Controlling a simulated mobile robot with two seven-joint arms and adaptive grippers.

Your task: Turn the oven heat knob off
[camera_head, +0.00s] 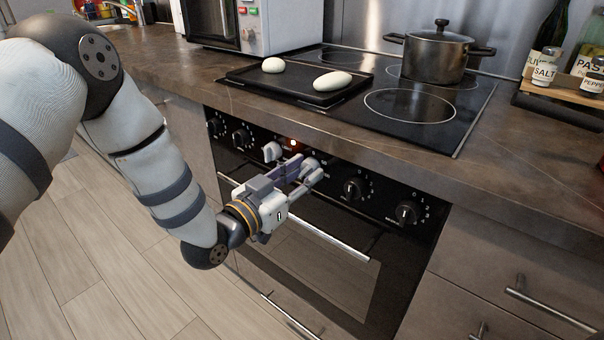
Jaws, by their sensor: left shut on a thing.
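The black oven (330,262) is set under the counter, with a row of black knobs on its front panel. My left gripper (291,159) reaches the middle of this panel and is shut on an oven knob, which its fingers mostly hide. A small orange light (293,143) glows just above the fingertips. Other knobs show uncovered: one to the left (241,138), one to the right (354,188) and one at the far right (407,213). The angle of the held knob cannot be seen. My right gripper is out of view.
The oven door handle (335,240) runs below my left gripper. On the cooktop (470,105) are a black tray (250,75) with two pale dough pieces and a lidded pot (436,58). A microwave (262,25) stands at the back left. The floor in front is clear.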

